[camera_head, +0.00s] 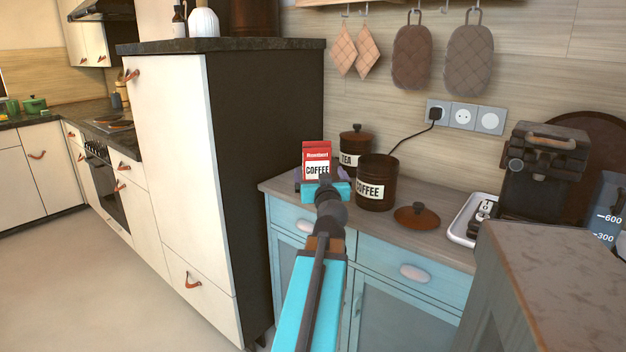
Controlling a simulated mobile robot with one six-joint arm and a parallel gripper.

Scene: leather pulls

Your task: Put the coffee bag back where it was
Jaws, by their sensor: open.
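The red coffee bag (317,151), with a pale "COFFEE" label, stands upright near the left end of the wooden counter. My gripper (322,179) is open at the bag's lower front, and its turquoise and dark parts hide the bag's base. I cannot tell whether the fingers are around the bag or just in front of it, or whether they touch it. A brown canister (376,192) labelled "COFFEE" stands uncovered to the right of the bag. Its apparent lid (416,215) lies on the counter in front.
A lidded "TEA" canister (356,141) stands behind the bag and coffee canister. A white tray (468,220) and a dark coffee machine (545,172) are further right. A tall cabinet (265,150) rises at the left. Some bare counter lies around the lid.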

